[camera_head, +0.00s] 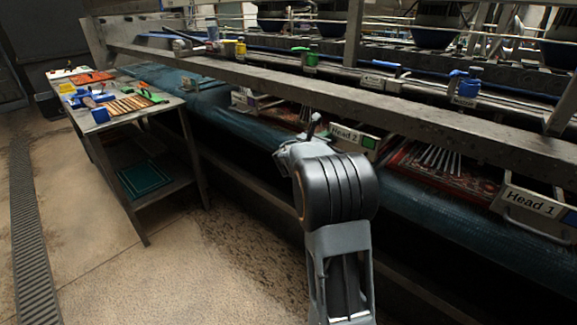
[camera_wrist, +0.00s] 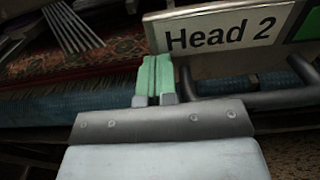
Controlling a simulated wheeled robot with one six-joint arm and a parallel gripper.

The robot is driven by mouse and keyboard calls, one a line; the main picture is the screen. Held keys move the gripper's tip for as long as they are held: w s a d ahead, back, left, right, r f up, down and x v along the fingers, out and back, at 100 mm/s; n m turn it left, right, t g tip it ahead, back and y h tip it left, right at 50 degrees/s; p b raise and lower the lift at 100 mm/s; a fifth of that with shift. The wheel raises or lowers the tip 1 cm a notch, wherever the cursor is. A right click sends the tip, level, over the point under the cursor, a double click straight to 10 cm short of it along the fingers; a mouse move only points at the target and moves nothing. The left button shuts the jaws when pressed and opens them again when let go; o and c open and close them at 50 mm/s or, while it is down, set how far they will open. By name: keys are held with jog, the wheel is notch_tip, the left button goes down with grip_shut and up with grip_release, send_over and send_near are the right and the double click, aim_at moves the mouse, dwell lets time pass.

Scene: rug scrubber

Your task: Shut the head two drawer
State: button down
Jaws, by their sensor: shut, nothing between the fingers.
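The head two drawer shows by its white front plate lettered "Head 2" (camera_head: 346,135), with a green square at its right end. In the wrist view the plate (camera_wrist: 220,30) is large and close at the top right, with a dark bar handle (camera_wrist: 270,97) below it. My gripper (camera_wrist: 155,60) is shut and empty, its two green fingertips side by side. The tips overlap the plate's lower left edge in that view; I cannot tell whether they touch it. In the head view my arm hides part of the drawer's surroundings.
A "Head 1" drawer front (camera_head: 532,200) stands out at the right. A long metal beam (camera_head: 400,110) runs above the drawers. A blue roller (camera_head: 430,215) runs below them. A metal table (camera_head: 112,125) with tools stands at the left. The floor (camera_head: 80,220) in front is clear.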

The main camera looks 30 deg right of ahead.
jog(key=shift+d+r, duration=0.2)
jog(key=shift+r, duration=0.1)
jog(key=shift+a, duration=0.1)
jog(key=v, duration=1.4)
jog(key=shift+f, duration=0.35)
